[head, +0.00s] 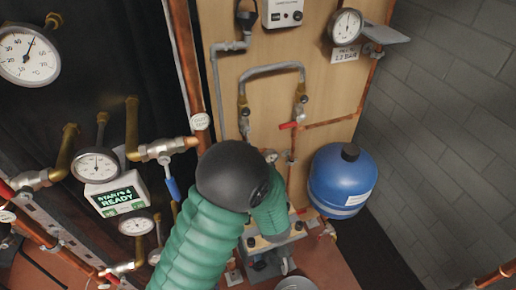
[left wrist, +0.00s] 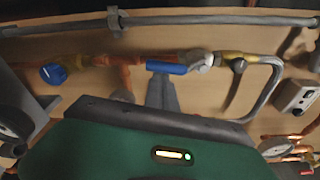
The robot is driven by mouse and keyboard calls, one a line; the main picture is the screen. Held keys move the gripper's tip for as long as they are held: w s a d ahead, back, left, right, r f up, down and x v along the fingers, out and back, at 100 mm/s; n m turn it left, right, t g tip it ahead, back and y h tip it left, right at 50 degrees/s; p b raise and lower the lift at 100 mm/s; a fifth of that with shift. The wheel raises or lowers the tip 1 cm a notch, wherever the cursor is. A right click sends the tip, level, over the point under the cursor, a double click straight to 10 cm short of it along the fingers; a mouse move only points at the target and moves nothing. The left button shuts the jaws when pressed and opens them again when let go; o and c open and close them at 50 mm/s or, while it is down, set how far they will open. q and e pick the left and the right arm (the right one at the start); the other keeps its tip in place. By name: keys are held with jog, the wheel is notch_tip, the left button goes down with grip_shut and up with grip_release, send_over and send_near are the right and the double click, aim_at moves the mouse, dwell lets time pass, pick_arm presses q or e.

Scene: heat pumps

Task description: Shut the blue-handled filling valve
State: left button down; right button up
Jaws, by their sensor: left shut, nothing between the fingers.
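In the left wrist view, a blue lever handle (left wrist: 167,68) sits on a valve with a grey metal body (left wrist: 198,62) in the copper pipe run. The handle lies along the pipe. My left gripper (left wrist: 160,80) is shut and empty, with its grey fingertips right beside the handle's edge; I cannot tell whether they touch it. In the head view my green-sleeved arm and its black joint hide this valve and my gripper. Another blue handle (head: 172,188) hangs from a valve (head: 165,150) at the left in the head view. My right gripper is not in view.
A grey hose loop (head: 270,70) joins the board's pipes, with a red handle (head: 289,125) on its right leg. A blue tank (head: 342,182) stands to the right. A round blue knob (left wrist: 53,74) shows farther along the pipe.

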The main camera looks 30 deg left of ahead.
pick_arm(q)
jog(key=s+a+r+m+g+p, duration=0.1)
jog(key=m+p, duration=0.6)
jog(key=p, duration=0.8)
jog(key=shift+s+a+r, duration=0.8)
jog(key=shift+s+a, duration=0.6)
jog(key=shift+s, duration=0.15)
